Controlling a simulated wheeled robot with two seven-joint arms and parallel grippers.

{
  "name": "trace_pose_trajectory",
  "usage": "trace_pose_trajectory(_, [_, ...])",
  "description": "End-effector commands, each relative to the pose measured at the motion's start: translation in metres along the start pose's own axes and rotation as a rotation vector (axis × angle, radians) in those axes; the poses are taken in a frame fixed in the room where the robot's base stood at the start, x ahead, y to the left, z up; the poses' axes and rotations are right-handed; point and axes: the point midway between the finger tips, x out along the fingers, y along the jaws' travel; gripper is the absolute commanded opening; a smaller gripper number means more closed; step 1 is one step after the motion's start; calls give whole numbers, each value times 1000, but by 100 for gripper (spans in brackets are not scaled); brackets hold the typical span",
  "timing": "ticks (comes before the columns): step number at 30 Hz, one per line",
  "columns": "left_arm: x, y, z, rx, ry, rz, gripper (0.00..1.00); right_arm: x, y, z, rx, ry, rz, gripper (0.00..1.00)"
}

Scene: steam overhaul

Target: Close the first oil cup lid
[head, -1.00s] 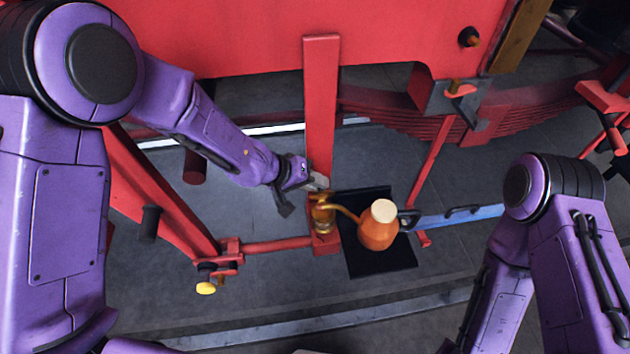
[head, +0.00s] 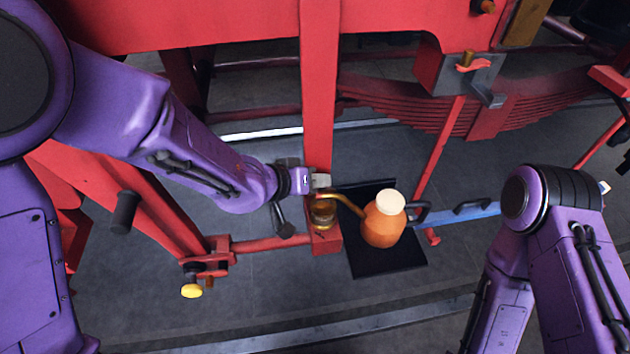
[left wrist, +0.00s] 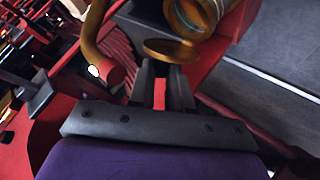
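The brass oil cup (head: 322,216) sits on a red block below the red upright. In the left wrist view the round cup (left wrist: 200,12) shows at the top, with its brass lid (left wrist: 170,49) swung open to the side of its mouth. My left gripper (head: 322,181) is just above the cup in the head view. In the left wrist view its two dark fingers (left wrist: 163,82) stand apart with a narrow gap, tips close to the lid; contact is unclear. My right gripper (head: 417,212) is at the handle of an orange oil can (head: 382,226), seemingly holding it.
A black mat (head: 385,262) lies under the can. A red rod (head: 270,244) runs left of the cup. A red upright (head: 319,90) stands behind.

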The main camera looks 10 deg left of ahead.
Motion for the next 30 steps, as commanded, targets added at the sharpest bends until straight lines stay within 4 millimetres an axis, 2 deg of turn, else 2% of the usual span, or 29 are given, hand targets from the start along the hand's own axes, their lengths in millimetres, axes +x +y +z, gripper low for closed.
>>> trace_pose_trajectory(1, [0,0,-1,2,2,1,32,0,0,0,0,0,0,47])
trace_pose_trajectory(2, [0,0,-1,1,2,1,41,0,0,0,0,0,0,47])
trace_pose_trajectory(3, [0,0,-1,1,1,1,43,0,0,0,0,0,0,47])
trace_pose_trajectory(12, [-4,1,-2,0,0,0,43,-4,0,-2,0,0,0,47])
trace_pose_trajectory(14, [-14,3,-4,-2,0,0,43,-12,1,-5,0,0,0,47])
trace_pose_trajectory(21, [-73,6,-7,-5,0,0,43,-55,5,-23,0,0,0,47])
trace_pose_trajectory(24, [-91,4,-6,-3,0,0,43,-67,6,-28,0,0,0,47])
trace_pose_trajectory(30, [-105,1,-2,0,0,1,43,-73,7,-30,0,0,0,47])
